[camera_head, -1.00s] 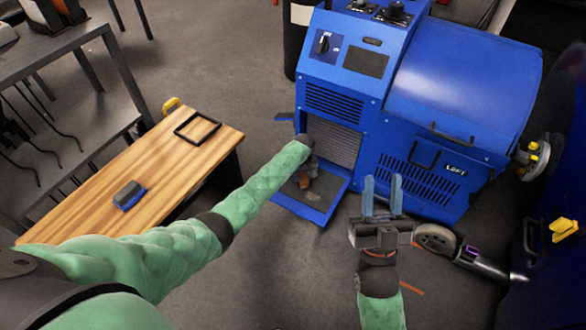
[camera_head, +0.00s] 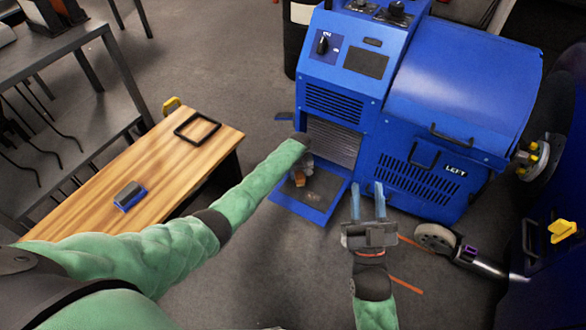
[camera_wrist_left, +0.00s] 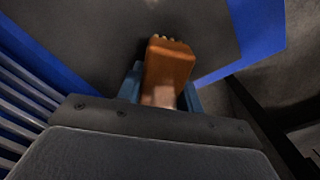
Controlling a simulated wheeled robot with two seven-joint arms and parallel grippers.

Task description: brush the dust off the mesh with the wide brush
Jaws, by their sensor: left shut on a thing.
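The mesh (camera_head: 333,143) is a grey panel in the lower front opening of the blue machine (camera_head: 345,95). My left gripper (camera_head: 302,172) is in front of the mesh, above the open flap. It is shut on the wide brush, whose brown body (camera_wrist_left: 169,62) stands between the blue fingers (camera_wrist_left: 162,92) in the left wrist view, with pale tips at its far end. In the head view the brush (camera_head: 299,179) is small and partly hidden by the gripper. I cannot tell whether it touches the mesh. My right gripper (camera_head: 368,203) is open and empty, right of the flap.
The blue-rimmed flap (camera_head: 322,212) lies folded down below the opening. A wooden bench (camera_head: 165,170) at left holds a black frame (camera_head: 197,128) and a grey-and-blue block (camera_head: 130,196). Floor between bench and flap is clear.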

